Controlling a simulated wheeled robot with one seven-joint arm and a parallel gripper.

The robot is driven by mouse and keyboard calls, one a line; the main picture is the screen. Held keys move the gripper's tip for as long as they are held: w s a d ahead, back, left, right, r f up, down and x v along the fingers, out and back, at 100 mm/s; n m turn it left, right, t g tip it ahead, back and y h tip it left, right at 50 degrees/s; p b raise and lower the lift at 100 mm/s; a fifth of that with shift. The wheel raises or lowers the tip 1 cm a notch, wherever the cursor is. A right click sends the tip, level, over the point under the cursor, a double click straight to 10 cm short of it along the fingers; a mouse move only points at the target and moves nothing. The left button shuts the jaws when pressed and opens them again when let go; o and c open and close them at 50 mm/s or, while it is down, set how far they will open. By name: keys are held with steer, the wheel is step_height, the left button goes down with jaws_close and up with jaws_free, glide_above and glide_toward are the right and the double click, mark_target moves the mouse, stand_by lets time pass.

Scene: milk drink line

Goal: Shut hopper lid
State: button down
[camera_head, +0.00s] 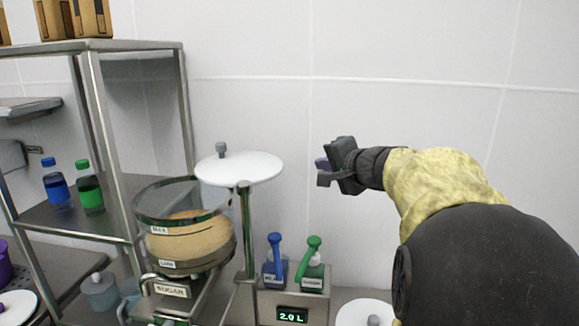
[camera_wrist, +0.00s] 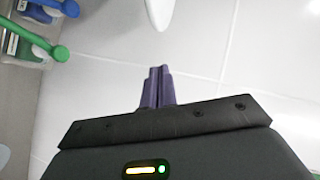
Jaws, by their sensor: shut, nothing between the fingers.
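The hopper (camera_head: 190,240) is a clear round bin labelled SUGAR, with tan contents below its MAX mark. Its white round lid (camera_head: 240,170) with a grey knob is swung aside on a post, up and to the right of the hopper, so much of the hopper's top is uncovered. My gripper (camera_head: 323,172) is in the air to the right of the lid, apart from it, in front of the white wall. Its purple fingers are together and empty in the wrist view (camera_wrist: 158,86). A white edge, probably the lid, shows at the top of the wrist view (camera_wrist: 160,12).
Blue (camera_head: 275,260) and green (camera_head: 312,262) pump bottles stand below my gripper, by a display reading 2.0 L (camera_head: 292,315). A metal shelf (camera_head: 75,215) with bottles stands left. Another white lid (camera_head: 362,313) is at the bottom. Space around my gripper is free.

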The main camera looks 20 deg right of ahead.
steer(key=p, duration=0.4)
glide_toward(281, 166)
steer(key=w+d, duration=0.2)
steer(key=w, duration=0.2)
steer(key=a+f, duration=0.1)
steer(key=w+a+p, duration=0.1)
steer(key=shift+w+a+f, duration=0.3)
steer(key=shift+f, duration=0.1)
steer(key=shift+w+a, duration=0.1)
steer(key=shift+w, duration=0.05)
